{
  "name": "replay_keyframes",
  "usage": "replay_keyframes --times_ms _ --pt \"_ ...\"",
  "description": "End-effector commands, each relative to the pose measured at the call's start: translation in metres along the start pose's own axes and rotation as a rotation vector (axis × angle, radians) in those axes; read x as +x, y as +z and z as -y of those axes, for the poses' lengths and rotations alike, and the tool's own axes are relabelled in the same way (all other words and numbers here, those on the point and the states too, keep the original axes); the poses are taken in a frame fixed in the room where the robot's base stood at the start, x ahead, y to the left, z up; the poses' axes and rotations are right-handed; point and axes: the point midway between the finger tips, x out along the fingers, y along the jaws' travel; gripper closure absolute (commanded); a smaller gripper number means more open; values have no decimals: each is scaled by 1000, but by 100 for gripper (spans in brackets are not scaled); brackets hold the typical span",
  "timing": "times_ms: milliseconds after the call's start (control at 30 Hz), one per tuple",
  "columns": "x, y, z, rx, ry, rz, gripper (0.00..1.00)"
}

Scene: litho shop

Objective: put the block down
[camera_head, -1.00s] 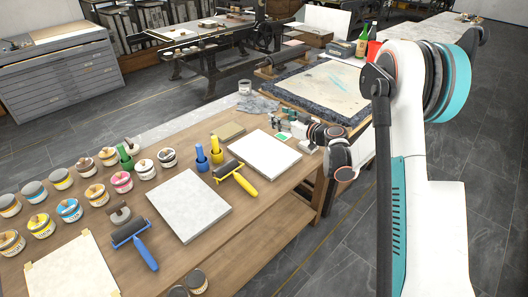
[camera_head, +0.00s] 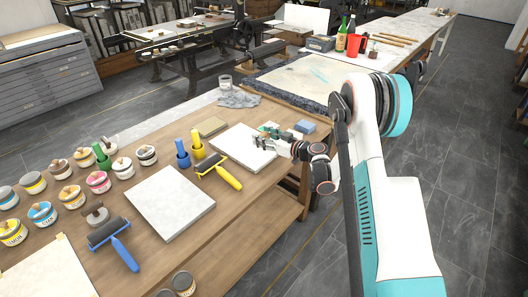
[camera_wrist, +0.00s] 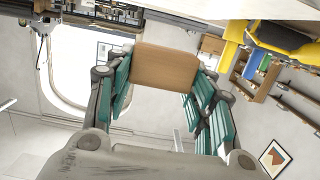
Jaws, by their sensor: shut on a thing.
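My gripper (camera_head: 264,139) is over the far right part of the white slab (camera_head: 240,150) on the wooden bench. In the wrist view, the green-padded fingers (camera_wrist: 158,92) are shut on a tan-brown block (camera_wrist: 165,68), one finger on each side. In the head view the held block is small and mostly hidden by the fingers. I cannot tell whether it touches the slab.
A yellow roller (camera_head: 218,172) lies left of the slab. A tan block (camera_head: 211,127) and a blue block (camera_head: 305,127) lie nearby. Ink tins, a blue roller (camera_head: 112,240) and a pale stone slab (camera_head: 168,202) fill the near bench. A grey cloth (camera_head: 238,99) lies behind.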

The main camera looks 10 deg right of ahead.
Motion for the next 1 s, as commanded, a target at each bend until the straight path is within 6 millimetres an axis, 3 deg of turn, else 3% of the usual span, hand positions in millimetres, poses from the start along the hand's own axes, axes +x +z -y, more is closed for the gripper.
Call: replay_keyframes --times_ms 267,500,867,900,1000 --pt "3 20 0 0 0 0 74" --pt "8 52 0 0 0 0 74" --pt "8 54 0 0 0 0 74" --pt "8 55 0 0 0 0 49" --pt "8 55 0 0 0 0 31"
